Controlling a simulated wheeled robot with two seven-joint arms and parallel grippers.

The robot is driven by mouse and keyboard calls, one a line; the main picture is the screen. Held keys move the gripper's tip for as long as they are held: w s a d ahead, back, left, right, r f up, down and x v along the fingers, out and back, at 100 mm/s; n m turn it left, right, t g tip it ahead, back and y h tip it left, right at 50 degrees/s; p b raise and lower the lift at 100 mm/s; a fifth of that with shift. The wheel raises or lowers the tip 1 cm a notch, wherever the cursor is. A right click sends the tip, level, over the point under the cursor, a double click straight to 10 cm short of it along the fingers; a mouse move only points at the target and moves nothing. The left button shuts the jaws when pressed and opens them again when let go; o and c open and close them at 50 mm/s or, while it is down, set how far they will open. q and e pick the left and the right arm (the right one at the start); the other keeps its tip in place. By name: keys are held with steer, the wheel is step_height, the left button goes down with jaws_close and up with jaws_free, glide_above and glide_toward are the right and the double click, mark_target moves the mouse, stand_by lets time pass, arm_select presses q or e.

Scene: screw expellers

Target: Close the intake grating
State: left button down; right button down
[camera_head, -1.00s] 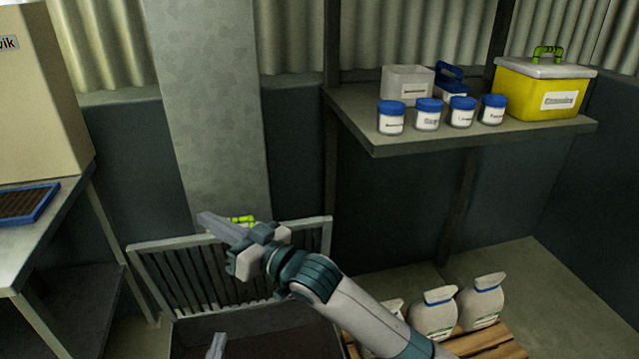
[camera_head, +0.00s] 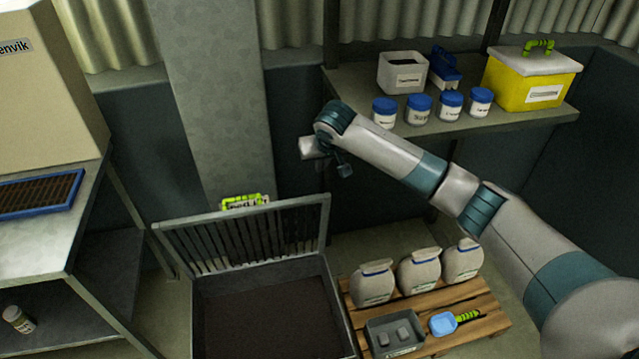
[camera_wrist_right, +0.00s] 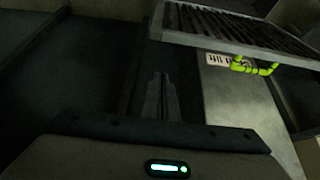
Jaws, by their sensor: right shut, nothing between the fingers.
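The intake grating (camera_head: 250,238) stands raised, tilted up at the back of an open intake bin (camera_head: 340,300) with dark contents. A yellow-green handle (camera_head: 245,201) shows at the grating's top edge. The grating also shows in the right wrist view (camera_wrist_right: 235,32), with the green handle (camera_wrist_right: 255,67) on its far side. My right gripper (camera_wrist_right: 161,85) is shut and empty, apart from the grating and handle. In the head view my right arm reaches in from the right and its gripper (camera_head: 345,170) is behind and right of the grating, partly hidden. My left gripper is not in view.
A shelf (camera_head: 520,118) with jars, a grey bin and a yellow box (camera_head: 525,88) is behind my right arm. A pallet (camera_head: 480,318) with sacks and a blue scoop (camera_head: 444,323) stands right of the bin. A metal table (camera_head: 40,235) is at left.

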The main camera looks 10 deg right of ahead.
steer(key=shift+f, duration=0.1)
